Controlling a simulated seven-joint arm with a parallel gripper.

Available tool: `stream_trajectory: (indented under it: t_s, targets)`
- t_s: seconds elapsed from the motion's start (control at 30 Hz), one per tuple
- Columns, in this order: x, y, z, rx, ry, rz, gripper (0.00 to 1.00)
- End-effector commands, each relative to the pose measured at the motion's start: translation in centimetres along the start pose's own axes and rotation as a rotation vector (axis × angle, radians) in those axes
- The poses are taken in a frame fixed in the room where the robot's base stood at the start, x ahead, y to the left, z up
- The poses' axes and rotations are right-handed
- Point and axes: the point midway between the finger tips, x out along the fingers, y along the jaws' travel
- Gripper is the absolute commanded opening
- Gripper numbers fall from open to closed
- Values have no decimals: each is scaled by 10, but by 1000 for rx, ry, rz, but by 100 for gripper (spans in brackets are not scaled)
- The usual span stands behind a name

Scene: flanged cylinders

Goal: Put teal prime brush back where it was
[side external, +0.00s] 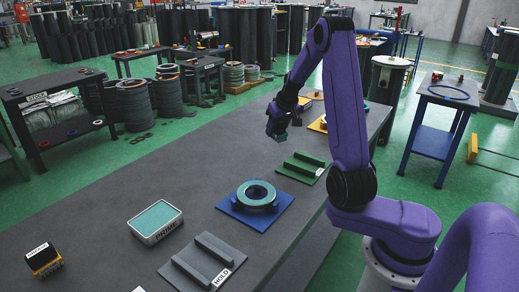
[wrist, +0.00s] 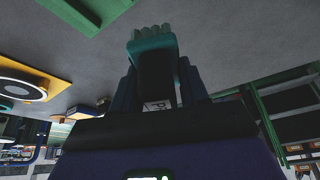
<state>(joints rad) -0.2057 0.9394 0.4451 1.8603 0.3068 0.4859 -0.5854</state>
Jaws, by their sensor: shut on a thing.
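My gripper (side external: 276,126) hangs above the far part of the long grey table, past the green fixture. It is shut on the teal brush (wrist: 154,62), which lies between the dark fingers in the wrist view. The brush has a teal body, pale bristles at the top and a white label, partly hidden, reading "PR". In the side view only a small dark teal bit of it shows under the fingers. A pale tray with a teal top (side external: 156,221), labelled PRIME, sits on the near left of the table, far from my gripper.
A green fixture (side external: 302,167) stands just below and right of my gripper. A blue fixture (side external: 257,211) carries a flanged teal ring (side external: 257,192). The table's left middle is clear.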

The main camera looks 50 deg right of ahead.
Motion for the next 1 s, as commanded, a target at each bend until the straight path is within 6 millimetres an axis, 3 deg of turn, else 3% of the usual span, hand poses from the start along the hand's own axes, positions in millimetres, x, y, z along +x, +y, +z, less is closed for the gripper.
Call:
stream_trajectory:
  t_s: [0.47, 0.8, 1.0]
  targets:
    - [65, 6, -60, -1, 0, 0, 11]
    - [119, 10, -76, -1, 0, 0, 11]
    - [130, 10, -81, -1, 1, 0, 11]
